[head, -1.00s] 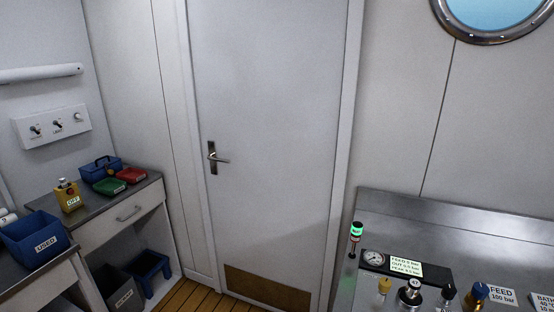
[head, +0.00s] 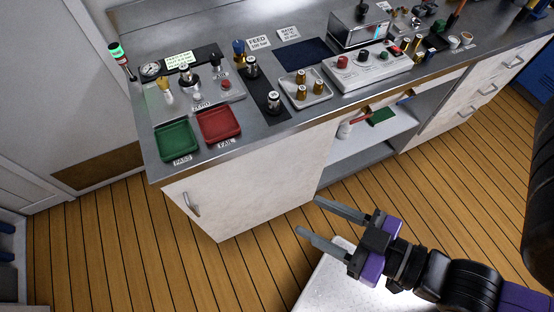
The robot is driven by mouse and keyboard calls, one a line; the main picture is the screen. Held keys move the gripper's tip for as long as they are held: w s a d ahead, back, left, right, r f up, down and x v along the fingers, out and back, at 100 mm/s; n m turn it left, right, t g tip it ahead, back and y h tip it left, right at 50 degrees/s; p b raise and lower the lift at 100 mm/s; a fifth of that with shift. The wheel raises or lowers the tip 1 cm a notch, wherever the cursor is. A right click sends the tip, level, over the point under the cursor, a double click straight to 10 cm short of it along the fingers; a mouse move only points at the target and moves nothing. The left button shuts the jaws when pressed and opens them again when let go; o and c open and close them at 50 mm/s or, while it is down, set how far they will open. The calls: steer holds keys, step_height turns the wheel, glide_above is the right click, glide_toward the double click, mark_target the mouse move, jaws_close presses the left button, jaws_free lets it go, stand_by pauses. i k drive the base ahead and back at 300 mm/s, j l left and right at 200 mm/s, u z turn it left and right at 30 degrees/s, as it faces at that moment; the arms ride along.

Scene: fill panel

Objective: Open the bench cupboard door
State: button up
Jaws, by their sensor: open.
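The bench cupboard door (head: 250,188) is a pale panel under the left end of the steel-topped bench. It looks closed. Its metal handle (head: 191,204) is a short upright bar near the door's left edge. My gripper (head: 308,217) is in front of the bench, over the floor and to the right of the handle. Its two grey fingers are apart and point left, with nothing between them. It is clear of the handle.
A green tray (head: 177,140) and a red tray (head: 220,125) sit on the bench top (head: 270,128) above the door. An open shelf (head: 350,150) and drawers (head: 470,100) lie to the right. Wooden floor (head: 130,240) is clear in front and left.

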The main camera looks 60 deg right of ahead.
mark_target(231, 197)
steer(key=k+l, duration=0.35)
steer(key=k, duration=0.15)
steer(key=k+l, duration=0.35)
steer(key=k, duration=0.15)
